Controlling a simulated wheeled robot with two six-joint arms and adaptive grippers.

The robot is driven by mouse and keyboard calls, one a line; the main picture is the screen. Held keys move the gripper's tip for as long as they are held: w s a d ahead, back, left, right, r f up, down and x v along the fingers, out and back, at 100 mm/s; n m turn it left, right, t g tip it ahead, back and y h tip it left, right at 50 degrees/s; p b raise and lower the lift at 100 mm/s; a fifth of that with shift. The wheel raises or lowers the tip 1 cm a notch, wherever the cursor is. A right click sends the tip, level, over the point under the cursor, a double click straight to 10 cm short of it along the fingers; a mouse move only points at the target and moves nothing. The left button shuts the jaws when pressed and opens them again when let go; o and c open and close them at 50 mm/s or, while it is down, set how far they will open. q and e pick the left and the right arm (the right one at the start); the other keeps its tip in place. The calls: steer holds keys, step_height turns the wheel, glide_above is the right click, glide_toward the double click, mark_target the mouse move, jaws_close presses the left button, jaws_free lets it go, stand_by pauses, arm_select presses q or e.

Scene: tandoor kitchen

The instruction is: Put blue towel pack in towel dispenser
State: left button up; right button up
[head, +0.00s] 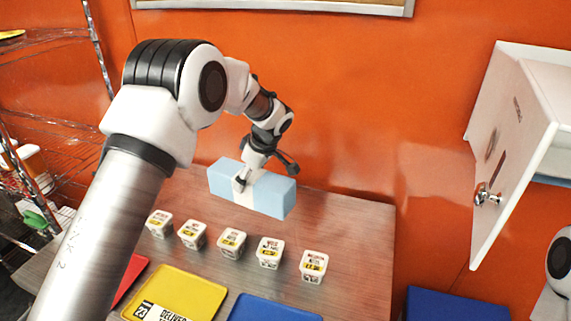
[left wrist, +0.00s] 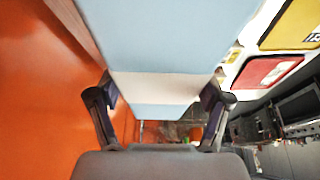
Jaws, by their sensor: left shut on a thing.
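The blue towel pack (head: 272,196) is a light blue block with a white band around its middle. My left gripper (head: 243,183) is shut on it at the white band and holds it over the back of the table. In the left wrist view the pack (left wrist: 160,40) fills the upper middle, with the fingers (left wrist: 160,100) on either side of the white band (left wrist: 158,88). The white towel dispenser (head: 490,130) is on the orange wall at the right, its front door (head: 515,150) swung open with a key in its lock. My right gripper is not in view.
Several small labelled white tubs (head: 232,242) stand in a row on the wooden table (head: 350,225). A yellow tray (head: 180,293), a blue tray (head: 270,308) and a red tray (head: 132,278) lie in front of them. A wire rack (head: 50,100) stands at the left. A blue bin (head: 455,303) is below the dispenser.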

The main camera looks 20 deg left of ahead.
arm_select(q)
steer(key=shift+s+a+f+n+g+p, duration=0.2)
steer(key=shift+s+a+n, duration=0.1)
steer(key=shift+s+n, duration=0.15)
steer(key=shift+s+a+f+n+g+p, duration=0.15)
steer(key=shift+s+a+n, duration=0.1)
steer(key=shift+s+n, duration=0.2)
step_height(320, 180, down, 9)
steer(key=shift+w+r+p, duration=0.1)
steer(key=shift+r+p, duration=0.05)
steer(key=shift+p, duration=1.1)
steer(key=shift+f, duration=0.2)
steer(key=o, duration=1.1)
steer(key=shift+f+b, duration=0.1)
steer(key=shift+b, duration=0.2)
steer(key=o, duration=0.4)
steer(key=shift+d, duration=0.1)
